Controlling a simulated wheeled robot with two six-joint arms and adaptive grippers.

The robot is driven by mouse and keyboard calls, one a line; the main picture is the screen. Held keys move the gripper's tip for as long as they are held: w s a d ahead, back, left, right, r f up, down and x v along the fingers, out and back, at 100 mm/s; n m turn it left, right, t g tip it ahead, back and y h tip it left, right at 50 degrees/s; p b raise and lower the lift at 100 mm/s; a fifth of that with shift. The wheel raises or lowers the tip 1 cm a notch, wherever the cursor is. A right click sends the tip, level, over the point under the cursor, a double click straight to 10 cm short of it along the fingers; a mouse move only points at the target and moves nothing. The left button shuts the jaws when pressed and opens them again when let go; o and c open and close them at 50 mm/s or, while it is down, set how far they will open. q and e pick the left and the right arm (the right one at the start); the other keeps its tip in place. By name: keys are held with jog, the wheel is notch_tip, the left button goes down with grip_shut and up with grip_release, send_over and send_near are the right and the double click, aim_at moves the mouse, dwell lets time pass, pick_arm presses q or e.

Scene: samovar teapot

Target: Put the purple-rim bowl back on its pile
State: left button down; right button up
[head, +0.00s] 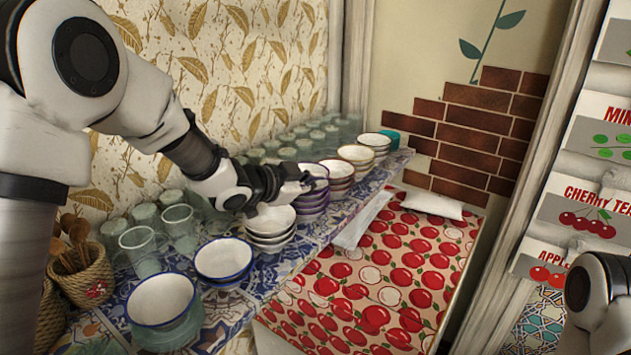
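A pile of purple-rim bowls (314,202) stands on the blue patterned shelf, right beside my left gripper. A white bowl with a purple rim (316,170) shows at the top of this pile, partly hidden by the gripper. My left gripper (298,186) reaches in from the left at the near left side of the pile, above a pile of white bowls (270,226). Its fingertips are small and overlap the bowls, so I cannot tell whether it is open or shut, or touching a rim. My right gripper is not in view; only part of my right arm shows at lower right.
Orange-rim bowls (356,157) and yellow-rim bowls (374,142) stand behind. Blue-rim bowls (224,260) stand nearer, one on a glass (162,302). Glass mugs (140,246) line the wall side. A red apple-print surface (380,275) lies right of the shelf.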

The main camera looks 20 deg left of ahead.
pick_arm(q)
jog(key=c, duration=1.5)
grip_release()
jog(key=shift+c, duration=0.2)
jog(key=o, duration=0.3)
jog(key=shift+s+d+r, duration=0.1)
jog(key=shift+d+r, duration=0.05)
jog(key=shift+d, duration=0.1)
jog(key=shift+a, duration=0.1)
jog(key=v, duration=1.2)
